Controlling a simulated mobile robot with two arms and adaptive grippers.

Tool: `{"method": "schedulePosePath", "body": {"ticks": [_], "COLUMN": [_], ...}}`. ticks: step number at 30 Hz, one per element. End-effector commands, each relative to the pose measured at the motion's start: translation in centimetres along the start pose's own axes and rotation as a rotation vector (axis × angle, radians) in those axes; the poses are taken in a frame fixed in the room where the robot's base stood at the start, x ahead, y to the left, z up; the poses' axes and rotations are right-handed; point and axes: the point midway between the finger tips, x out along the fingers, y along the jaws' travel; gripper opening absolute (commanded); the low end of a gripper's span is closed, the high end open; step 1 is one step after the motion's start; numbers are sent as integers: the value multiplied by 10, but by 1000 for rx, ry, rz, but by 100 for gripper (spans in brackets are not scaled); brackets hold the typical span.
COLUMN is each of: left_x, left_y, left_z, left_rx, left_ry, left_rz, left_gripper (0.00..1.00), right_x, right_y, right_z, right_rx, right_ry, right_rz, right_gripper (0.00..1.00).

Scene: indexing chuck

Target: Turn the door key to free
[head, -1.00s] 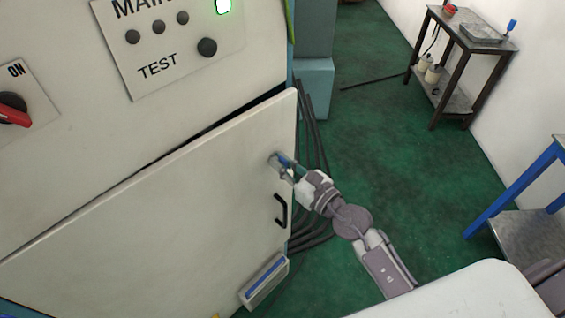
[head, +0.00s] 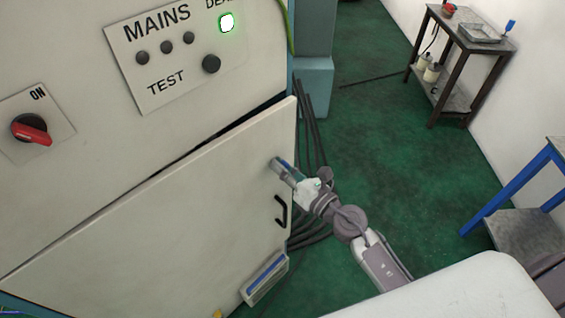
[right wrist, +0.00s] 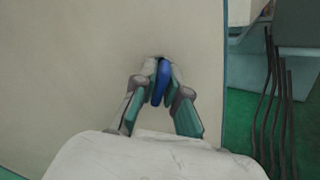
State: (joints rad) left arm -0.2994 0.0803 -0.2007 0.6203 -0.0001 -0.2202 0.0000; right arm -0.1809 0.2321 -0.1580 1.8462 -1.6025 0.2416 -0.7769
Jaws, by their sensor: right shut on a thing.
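The door key has a blue head (right wrist: 160,84) and sits at the lock near the free edge of the pale cabinet door (head: 190,215). In the right wrist view it stands roughly upright, tipped slightly, between the fingers. My right gripper (right wrist: 162,76) is shut on the key, its fingertips close to the door face. In the head view the right gripper (head: 283,167) reaches the lock from the lower right and largely hides the key. The lock's markings are not visible. My left gripper is not in view.
A black door handle (head: 282,211) is just below the lock. Above are a MAINS panel (head: 178,60) with a lit green-edged lamp and a red switch (head: 32,130). Dark cables (head: 313,130) run beside the door. Green floor (head: 390,170) lies open to the right.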

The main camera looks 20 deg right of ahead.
Motion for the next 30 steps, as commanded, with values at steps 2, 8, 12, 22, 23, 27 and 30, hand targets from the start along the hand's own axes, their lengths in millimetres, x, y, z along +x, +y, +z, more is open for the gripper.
{"method": "schedulePosePath", "body": {"ticks": [2,8,12,22,23,27,30], "left_x": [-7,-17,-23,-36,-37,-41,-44], "left_y": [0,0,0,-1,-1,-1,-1], "left_z": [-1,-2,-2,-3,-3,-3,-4], "left_rx": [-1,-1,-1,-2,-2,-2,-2], "left_ry": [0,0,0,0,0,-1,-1], "left_rz": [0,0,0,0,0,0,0], "left_gripper": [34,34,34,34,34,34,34], "right_x": [0,0,0,0,0,0,0], "right_y": [1,1,1,0,0,1,0], "right_z": [3,2,2,2,2,2,1], "right_rx": [72,262,395,699,723,828,890], "right_ry": [0,1,0,0,0,0,0], "right_rz": [-1,-1,-1,-2,-2,-1,-1], "right_gripper": [0,0,0,0,0,0,0]}}
